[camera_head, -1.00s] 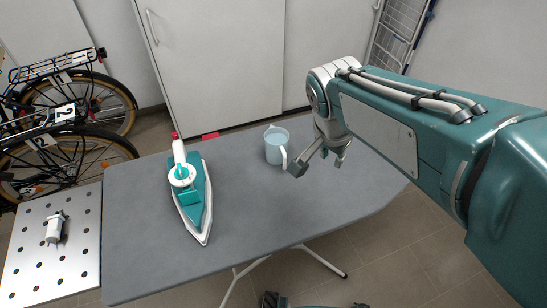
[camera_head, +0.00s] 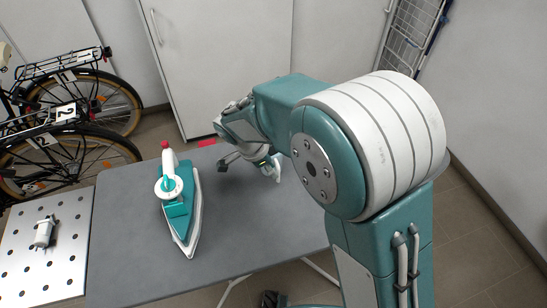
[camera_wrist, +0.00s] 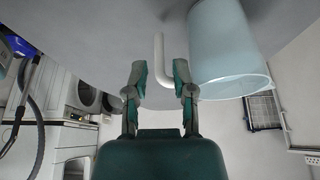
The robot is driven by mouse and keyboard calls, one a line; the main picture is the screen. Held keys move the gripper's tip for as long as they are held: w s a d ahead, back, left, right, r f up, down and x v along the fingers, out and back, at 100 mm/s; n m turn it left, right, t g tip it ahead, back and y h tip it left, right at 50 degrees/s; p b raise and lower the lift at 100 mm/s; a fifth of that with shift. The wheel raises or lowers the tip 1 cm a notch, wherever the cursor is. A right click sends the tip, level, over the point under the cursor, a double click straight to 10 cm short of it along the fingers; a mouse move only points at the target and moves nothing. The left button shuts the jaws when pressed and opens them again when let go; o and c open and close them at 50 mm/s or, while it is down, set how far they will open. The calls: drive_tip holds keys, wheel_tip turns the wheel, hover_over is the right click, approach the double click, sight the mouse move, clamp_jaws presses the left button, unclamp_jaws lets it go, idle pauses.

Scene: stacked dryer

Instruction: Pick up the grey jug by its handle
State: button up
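The jug (camera_wrist: 228,50) is pale blue-grey and see-through. In the wrist view it appears upside down at the upper right, beside the right finger. Its white handle (camera_wrist: 159,58) shows in the gap between the fingertips, near their ends. My gripper (camera_wrist: 160,75) is open, with one finger on each side of the handle as seen there; I cannot tell how deep the handle sits between them. In the head view my gripper (camera_head: 250,164) is low over the table, and my arm hides most of the jug.
The grey ironing table (camera_head: 130,235) carries a teal and white iron (camera_head: 180,205) left of my gripper. A perforated board (camera_head: 25,265) with a small white device adjoins at left. Bicycles (camera_head: 70,140) stand beyond. A white cabinet (camera_head: 215,60) is behind. The table's front middle is clear.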

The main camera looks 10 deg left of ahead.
sight(278, 182)
drive_tip(key=x, duration=0.5)
drive_tip(key=shift+a, duration=0.25)
drive_tip(key=shift+d+f, duration=0.15)
drive_tip(key=shift+f, duration=0.1)
drive_tip(key=shift+d, duration=0.3)
clamp_jaws()
drive_tip(key=shift+a, duration=0.2)
